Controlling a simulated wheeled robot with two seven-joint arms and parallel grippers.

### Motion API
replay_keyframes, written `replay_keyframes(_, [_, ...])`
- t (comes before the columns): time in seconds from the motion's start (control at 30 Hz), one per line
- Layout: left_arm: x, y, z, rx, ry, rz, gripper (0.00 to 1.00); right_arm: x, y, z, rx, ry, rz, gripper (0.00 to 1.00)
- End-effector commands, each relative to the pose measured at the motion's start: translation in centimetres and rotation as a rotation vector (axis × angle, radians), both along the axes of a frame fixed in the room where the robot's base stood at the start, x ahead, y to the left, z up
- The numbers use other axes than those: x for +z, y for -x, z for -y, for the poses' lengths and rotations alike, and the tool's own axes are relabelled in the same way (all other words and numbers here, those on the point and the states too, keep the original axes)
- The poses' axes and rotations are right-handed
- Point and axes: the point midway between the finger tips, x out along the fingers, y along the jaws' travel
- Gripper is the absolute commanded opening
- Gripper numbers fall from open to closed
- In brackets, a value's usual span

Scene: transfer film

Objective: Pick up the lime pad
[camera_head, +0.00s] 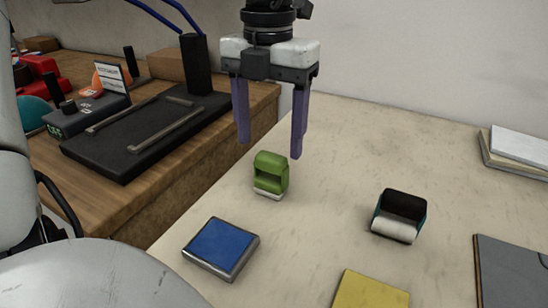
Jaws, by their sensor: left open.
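The lime pad (271,171) is a small green block with a curved top, an opening in its side and a pale base. It stands upright on the beige table near the middle of the head view. My left gripper (271,150) points down above it, with its two purple fingers apart and nothing between them. The fingertips appear slightly above and around the pad's top, not visibly touching it. My right gripper does not show.
A blue square pad (222,246) lies in front, a black holder with a white roll (399,216) stands right, and a yellow pad (371,290) lies at the bottom. A dark plate (510,272) lies far right. A wooden bench (150,205) with a black device (140,140) borders the left.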

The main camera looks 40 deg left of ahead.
Motion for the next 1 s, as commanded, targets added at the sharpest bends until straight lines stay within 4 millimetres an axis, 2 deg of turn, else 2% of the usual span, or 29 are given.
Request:
replay_keyframes(0.4, [-5.3,0.1,0.0,0.002,0.002,0.0,0.65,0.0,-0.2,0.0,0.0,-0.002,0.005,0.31])
replay_keyframes(0.7, [-5.8,0.1,0.0,0.003,0.001,0.003,0.65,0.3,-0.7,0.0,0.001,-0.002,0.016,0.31])
replay_keyframes(0.97, [-5.7,0.1,0.0,0.003,0.0,0.002,0.21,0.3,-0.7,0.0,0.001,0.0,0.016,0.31])
replay_keyframes(1.0, [-5.7,0.1,0.0,0.003,0.0,0.002,0.2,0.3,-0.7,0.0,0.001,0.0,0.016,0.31])
